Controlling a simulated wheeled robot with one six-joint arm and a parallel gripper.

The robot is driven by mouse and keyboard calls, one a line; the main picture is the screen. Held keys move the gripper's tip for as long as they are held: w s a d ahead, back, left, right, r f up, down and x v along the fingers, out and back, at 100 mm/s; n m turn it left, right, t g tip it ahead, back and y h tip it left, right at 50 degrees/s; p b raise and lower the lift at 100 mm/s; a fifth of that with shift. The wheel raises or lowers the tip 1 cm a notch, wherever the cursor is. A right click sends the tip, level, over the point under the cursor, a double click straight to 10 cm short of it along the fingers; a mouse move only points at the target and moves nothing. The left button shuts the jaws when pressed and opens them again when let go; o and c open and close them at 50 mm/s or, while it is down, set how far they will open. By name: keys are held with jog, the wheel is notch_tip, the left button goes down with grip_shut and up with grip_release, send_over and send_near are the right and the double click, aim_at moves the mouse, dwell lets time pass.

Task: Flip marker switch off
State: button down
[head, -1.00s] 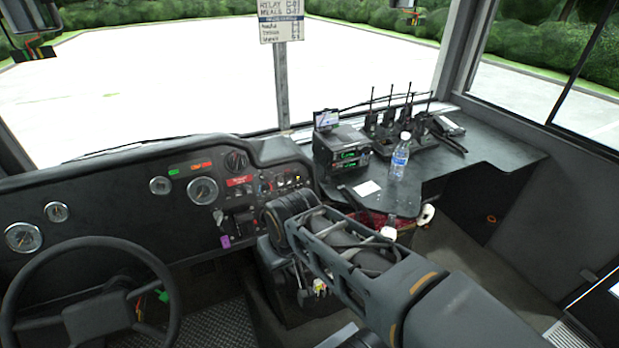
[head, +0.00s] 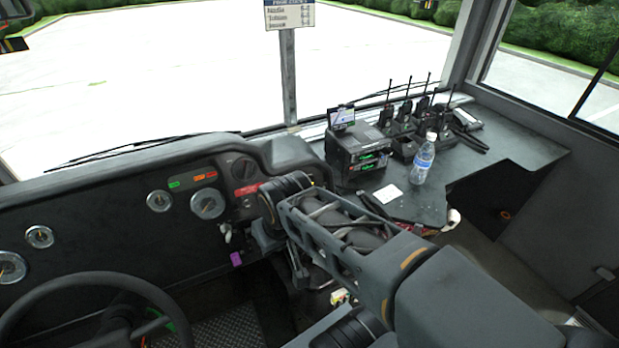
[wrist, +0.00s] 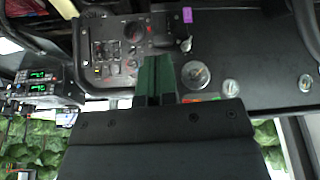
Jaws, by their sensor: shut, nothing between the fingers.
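The dashboard switch panel (wrist: 110,62) shows in the wrist view, which is upside down. It has small switches, a round dial and red labels, all too small to read. I cannot tell which switch is the marker switch or its position. My gripper (wrist: 153,62) has green fingers, shut and empty, pointing at the dashboard beside the panel. Contact cannot be judged. In the head view my wrist covers most of the panel; a red label (head: 246,189) and a round knob (head: 244,168) show beside it. The fingers are hidden there.
Gauges (head: 208,204) and the steering wheel (head: 95,290) are at the left. A purple tag (head: 237,258) hangs below the panel. A radio unit (head: 358,155), a water bottle (head: 424,158) and several handheld radios (head: 408,118) stand on the right-hand shelf.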

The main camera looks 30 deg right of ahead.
aim_at(313, 181)
jog(key=w+d+f+n+t+b, duration=0.3)
jog(key=d+f+n+t+b, duration=0.1)
jog(key=d, duration=0.4)
jog(key=w+d+f+n+t+h+b, duration=0.1)
jog(key=w+d+f+n+t+b, duration=0.2)
jog(key=d+n+b, duration=0.4)
jog(key=w+d+f+n+t+h+b, duration=0.1)
jog(key=w+d+f+n+t+b, duration=0.3)
jog(key=d, duration=0.6)
jog(key=shift+w+d+f+n+t+b, duration=0.15)
jog(key=shift+w+f+n+t+b, duration=0.15)
jog(key=shift+w+f+n+b, duration=0.7)
jog(key=shift+s+f+m, duration=0.3)
jog(key=shift+s+f, duration=0.05)
jog(key=shift+s, duration=0.05)
jog(key=b+x, duration=0.2)
jog(key=x, duration=1.2)
